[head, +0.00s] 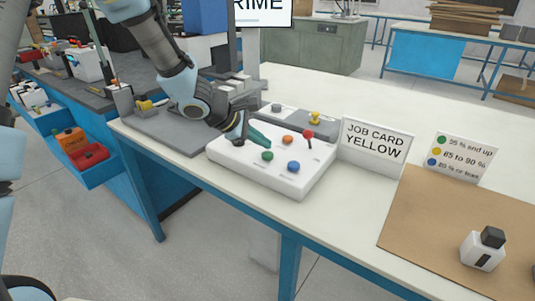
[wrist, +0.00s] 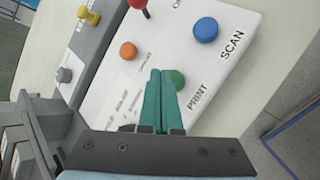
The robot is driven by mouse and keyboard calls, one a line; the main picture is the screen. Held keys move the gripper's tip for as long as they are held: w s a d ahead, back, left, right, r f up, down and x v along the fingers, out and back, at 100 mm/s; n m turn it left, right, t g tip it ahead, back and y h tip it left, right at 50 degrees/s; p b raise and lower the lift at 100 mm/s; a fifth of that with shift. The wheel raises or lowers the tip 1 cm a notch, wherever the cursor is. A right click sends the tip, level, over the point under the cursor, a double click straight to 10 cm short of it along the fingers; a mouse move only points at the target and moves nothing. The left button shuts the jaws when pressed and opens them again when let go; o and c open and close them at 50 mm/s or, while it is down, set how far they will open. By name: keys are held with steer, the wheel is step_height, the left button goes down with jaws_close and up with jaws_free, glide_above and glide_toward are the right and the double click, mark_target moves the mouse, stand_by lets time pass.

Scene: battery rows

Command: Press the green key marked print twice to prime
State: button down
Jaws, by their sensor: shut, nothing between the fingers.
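The white key panel (head: 224,152) lies on the bench. Its green key (head: 267,156) shows in the wrist view (wrist: 179,78) beside the word PRINT. My gripper (head: 269,144) has teal fingers and is shut and empty. In the wrist view its fingertips (wrist: 161,72) lie just left of the green key and partly cover its edge. In the head view the tips are just behind the green key, over the panel. I cannot tell whether they touch the key or the panel. A screen (head: 262,12) at the top shows part of a word, "RIME".
The panel also has an orange key (head: 288,140), a blue key (head: 293,167) marked SCAN and a red-topped lever (head: 308,135). A grey unit with a yellow knob (head: 314,118) stands behind. A JOB CARD YELLOW sign (head: 375,142) and a brown mat (head: 420,220) are to the right.

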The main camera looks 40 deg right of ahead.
mark_target(263, 154)
steer(key=shift+f, duration=0.2)
steer(key=shift+f+b, duration=0.25)
steer(key=shift+b, duration=0.35)
steer(key=shift+f+b, duration=0.5)
steer(key=shift+b, duration=0.15)
stand_by(0.5)
steer(key=shift+r, duration=0.1)
steer(key=shift+r+p, duration=0.6)
steer(key=shift+r, duration=0.3)
steer(key=shift+r+p, duration=1.85)
steer(key=shift+r, duration=0.7)
steer(key=shift+f, duration=0.1)
stand_by(0.5)
